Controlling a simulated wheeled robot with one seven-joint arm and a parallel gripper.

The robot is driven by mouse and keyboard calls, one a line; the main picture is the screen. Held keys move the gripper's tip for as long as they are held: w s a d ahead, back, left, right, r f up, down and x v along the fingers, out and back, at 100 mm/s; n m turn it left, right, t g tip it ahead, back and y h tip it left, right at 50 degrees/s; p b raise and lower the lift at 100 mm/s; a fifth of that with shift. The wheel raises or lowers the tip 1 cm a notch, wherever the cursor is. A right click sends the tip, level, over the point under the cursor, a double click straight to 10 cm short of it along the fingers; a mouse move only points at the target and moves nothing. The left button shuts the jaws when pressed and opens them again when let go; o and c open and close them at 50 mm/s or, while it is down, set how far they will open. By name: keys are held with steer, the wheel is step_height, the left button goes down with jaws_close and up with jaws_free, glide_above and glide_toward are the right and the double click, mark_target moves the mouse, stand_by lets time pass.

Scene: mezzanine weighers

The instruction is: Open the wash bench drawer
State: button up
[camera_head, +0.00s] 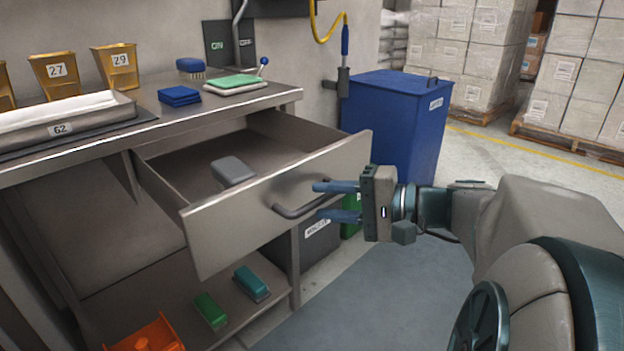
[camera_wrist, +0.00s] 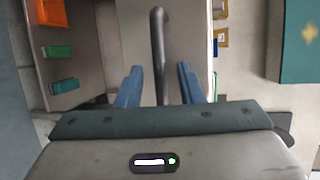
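The wash bench drawer (camera_head: 232,232) is pulled well out from the bench (camera_head: 60,160), and its inside shows. A grey block-like item (camera_head: 233,170) lies in it. The dark bar handle (camera_head: 290,211) is on the drawer's front; it also shows in the wrist view (camera_wrist: 157,45), running between the fingers. My gripper (camera_head: 320,200) is at the right end of the handle in the head view. Its two blue fingers are apart, one on each side of the handle, with visible gaps in the wrist view (camera_wrist: 160,85). It is open.
A blue bin (camera_head: 398,120) stands right of the bench. Green and teal blocks (camera_head: 211,311) and an orange container (camera_head: 145,338) are on the lower shelf. Floor in front is clear.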

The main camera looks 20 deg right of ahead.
steer(key=p+v, duration=0.2)
steer(key=v, duration=0.9)
steer(key=shift+s+d+r, duration=0.2)
steer(key=shift+s, duration=0.05)
steer(key=a+r+n+g+h+p, duration=0.2)
steer(key=a+r+g+p, duration=0.3)
steer(key=p, duration=0.5)
steer(key=a+r+n+g+h+p, duration=0.2)
steer(key=a+g+p, duration=0.2)
steer(key=a+p, duration=0.4)
step_height(320, 180, up, 12)
steer(key=a+n+h+p, duration=0.2)
steer(key=n+h+p, duration=0.3)
steer(key=p, duration=1.1)
steer(key=h, duration=0.2)
steer(key=shift+s+f+t+h+p, duration=0.25)
steer(key=shift+s+t+h+p, duration=0.05)
steer(key=shift+t+h+p, duration=0.1)
